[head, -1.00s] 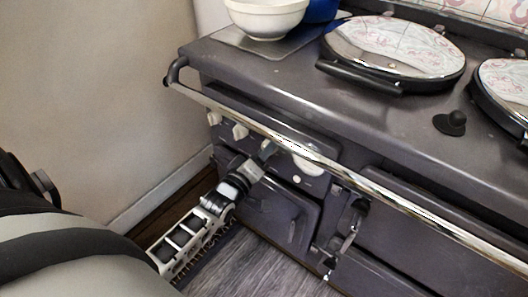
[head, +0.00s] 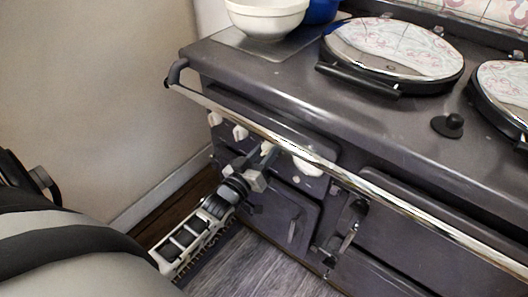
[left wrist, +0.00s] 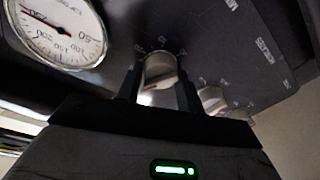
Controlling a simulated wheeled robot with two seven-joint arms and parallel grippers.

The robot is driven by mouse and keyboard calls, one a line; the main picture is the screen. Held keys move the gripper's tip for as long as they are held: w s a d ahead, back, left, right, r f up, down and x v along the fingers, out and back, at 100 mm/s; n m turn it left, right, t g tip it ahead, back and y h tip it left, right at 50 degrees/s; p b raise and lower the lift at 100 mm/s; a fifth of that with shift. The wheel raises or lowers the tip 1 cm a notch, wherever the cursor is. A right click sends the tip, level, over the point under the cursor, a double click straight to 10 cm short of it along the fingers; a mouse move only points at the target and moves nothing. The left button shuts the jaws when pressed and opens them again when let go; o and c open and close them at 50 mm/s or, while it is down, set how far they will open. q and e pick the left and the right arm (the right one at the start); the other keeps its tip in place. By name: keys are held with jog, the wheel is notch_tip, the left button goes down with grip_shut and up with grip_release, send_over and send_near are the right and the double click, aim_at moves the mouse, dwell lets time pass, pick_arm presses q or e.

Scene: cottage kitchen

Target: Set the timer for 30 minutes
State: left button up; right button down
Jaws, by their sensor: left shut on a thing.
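The stove's front panel holds a row of pale knobs. My left gripper (head: 269,156) is at this panel, below the chrome rail, and is shut on one knob. In the left wrist view that knob (left wrist: 160,70) is round and metallic, with a finger on each side of it. The marks around it are too small to read, so I cannot tell its setting or confirm that it is the timer. In the head view the gripper largely hides it. My right gripper is not in view.
A white round gauge (left wrist: 62,30) sits beside the held knob, and another knob (left wrist: 212,98) is on its other side. The chrome rail (head: 330,168) runs above the panel. A white bowl (head: 266,18) and lidded hotplates (head: 392,50) are on the stove top.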

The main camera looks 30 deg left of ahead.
pick_arm(q)
jog(key=m, duration=0.3)
jog(key=m+h, duration=0.1)
jog(key=m, duration=0.8)
jog(key=shift+f+t+h, duration=0.15)
jog(key=shift+t+h, duration=0.15)
jog(key=shift+h, duration=0.1)
jog(key=m, duration=0.3)
jog(key=shift+a+h, duration=0.1)
jog(key=shift+h, duration=0.2)
jog(key=m+b, duration=0.1)
jog(key=m, duration=0.5)
jog(key=shift+h, duration=0.3)
jog(key=shift+a+m+g+h+b, duration=0.1)
jog(key=shift+m+g+h+b, duration=0.25)
jog(key=shift+m, duration=1.75)
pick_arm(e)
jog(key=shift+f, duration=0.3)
pick_arm(q)
jog(key=o, duration=1)
